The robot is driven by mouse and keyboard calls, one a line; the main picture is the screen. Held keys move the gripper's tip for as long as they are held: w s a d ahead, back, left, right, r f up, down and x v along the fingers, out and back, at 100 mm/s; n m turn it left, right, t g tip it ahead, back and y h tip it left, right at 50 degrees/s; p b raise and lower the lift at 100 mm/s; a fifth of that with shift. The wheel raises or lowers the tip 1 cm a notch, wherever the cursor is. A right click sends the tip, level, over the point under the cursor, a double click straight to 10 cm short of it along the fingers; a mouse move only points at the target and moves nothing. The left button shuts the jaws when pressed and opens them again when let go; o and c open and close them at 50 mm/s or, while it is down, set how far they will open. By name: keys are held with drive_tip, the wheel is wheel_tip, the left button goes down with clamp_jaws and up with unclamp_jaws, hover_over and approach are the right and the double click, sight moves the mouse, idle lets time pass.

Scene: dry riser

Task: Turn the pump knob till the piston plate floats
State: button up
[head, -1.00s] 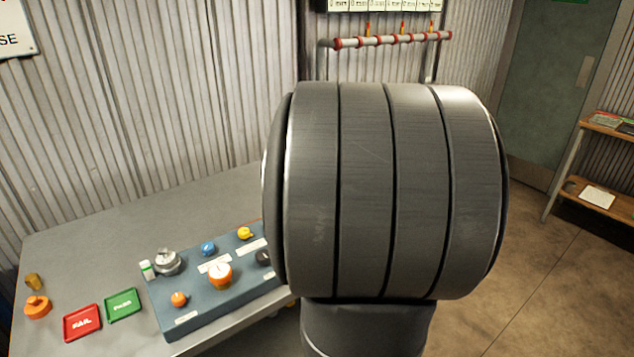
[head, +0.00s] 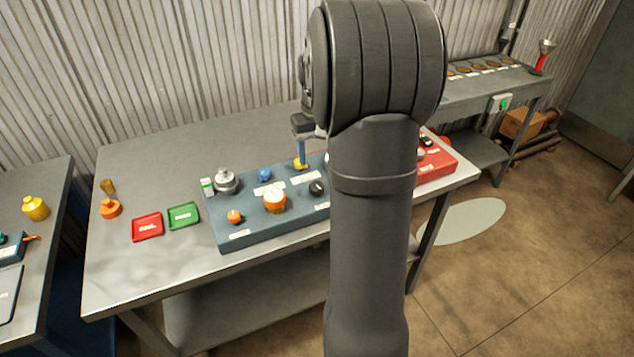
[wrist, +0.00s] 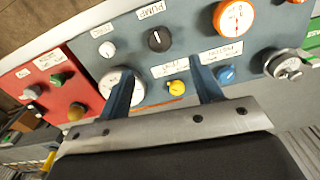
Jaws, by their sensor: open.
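The black knob (wrist: 158,39), beside a label reading PUMP, sits on a blue-grey panel (wrist: 190,20). It also shows in the head view (head: 317,188), beside my arm. A pale round disc (wrist: 118,80) is partly hidden behind my left finger in the wrist view; it may be the piston plate, and I cannot tell whether it floats. My gripper (wrist: 163,68) is open and empty, its fingers either side of a yellow knob (wrist: 177,88), apart from the black knob. In the head view a blue finger (head: 301,152) shows above the yellow knob.
An orange-rimmed gauge (wrist: 234,18), a blue knob (wrist: 226,74) and a silver fitting (wrist: 283,66) crowd the panel. A red panel (head: 438,164) adjoins it. Red (head: 147,227) and green (head: 184,216) trays lie left. The bench behind the panel is clear.

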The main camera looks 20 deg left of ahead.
wheel_tip(320, 180, down, 10)
drive_tip(key=shift+f, duration=0.2)
drive_tip(key=c, duration=1)
